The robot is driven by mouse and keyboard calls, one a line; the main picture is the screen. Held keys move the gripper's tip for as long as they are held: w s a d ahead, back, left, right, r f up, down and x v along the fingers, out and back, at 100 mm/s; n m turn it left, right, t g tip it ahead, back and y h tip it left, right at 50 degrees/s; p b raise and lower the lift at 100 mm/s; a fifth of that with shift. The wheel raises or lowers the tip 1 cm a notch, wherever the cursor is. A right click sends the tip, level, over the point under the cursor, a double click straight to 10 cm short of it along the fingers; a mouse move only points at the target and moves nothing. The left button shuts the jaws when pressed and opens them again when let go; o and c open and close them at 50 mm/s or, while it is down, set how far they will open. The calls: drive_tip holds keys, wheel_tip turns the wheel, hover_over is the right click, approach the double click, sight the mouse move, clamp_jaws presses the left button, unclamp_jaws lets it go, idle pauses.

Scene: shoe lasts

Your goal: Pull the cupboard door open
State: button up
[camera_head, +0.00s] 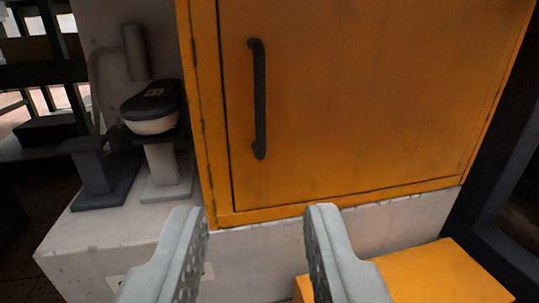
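The orange cupboard door (360,95) fills the upper middle and right of the view and sits shut in its orange frame. A dark vertical bar handle (260,100) is fixed near the door's left edge. My gripper (257,212) is at the bottom of the view, its two pale fingers spread apart with nothing between them. The fingertips appear below the handle, apart from it and from the door.
The cupboard stands on a pale base block (245,262). Left of it, a dark-topped shoe last (153,108) stands on a pale stand. An orange box (430,275) is low at the right, and a dark upright frame (505,180) borders the right side.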

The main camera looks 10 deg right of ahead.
sight(259, 104)
drive_tip(key=w+d, duration=0.1)
drive_tip(key=w, duration=0.4)
drive_tip(key=w+d, duration=0.1)
drive_tip(key=w, duration=0.5)
drive_tip(key=w+d, duration=0.1)
drive_tip(key=w, duration=0.5)
drive_tip(key=shift+d+f, duration=0.2)
drive_tip(key=shift+c, duration=0.2)
clamp_jaws()
